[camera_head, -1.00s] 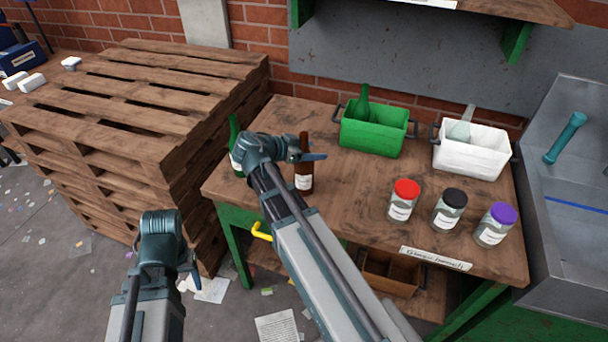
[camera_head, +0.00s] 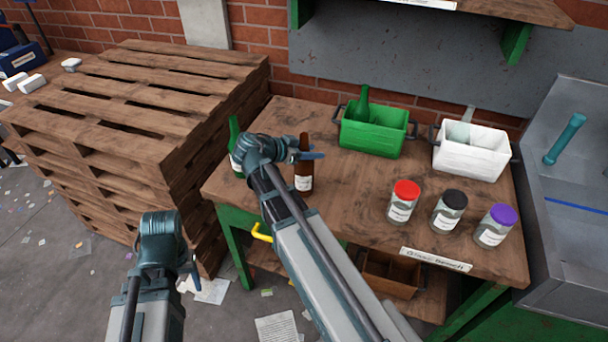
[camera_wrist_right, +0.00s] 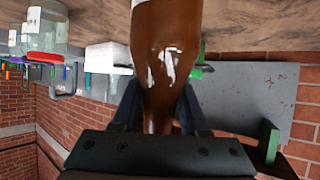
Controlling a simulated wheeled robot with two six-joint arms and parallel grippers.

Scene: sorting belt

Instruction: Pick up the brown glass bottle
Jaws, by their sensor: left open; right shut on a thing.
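The brown glass bottle (camera_head: 304,177) stands upright on the wooden table (camera_head: 350,190), near its left part. My right gripper (camera_head: 303,156) is shut on the bottle's upper part, with the arm reaching in from below. In the right wrist view the brown bottle (camera_wrist_right: 165,55) fills the middle, its neck between the two dark fingers (camera_wrist_right: 158,110). My left gripper (camera_head: 192,270) is open and empty, low at the left, apart from the table. A green bottle (camera_head: 235,140) stands at the table's left edge, partly hidden by my right arm.
A green crate (camera_head: 372,137) holding a green bottle and a white crate (camera_head: 468,155) holding a clear bottle stand at the back. Jars with red (camera_head: 406,188), black (camera_head: 455,198) and purple (camera_head: 503,214) lids stand at the front right. Stacked pallets (camera_head: 140,110) are at the left.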

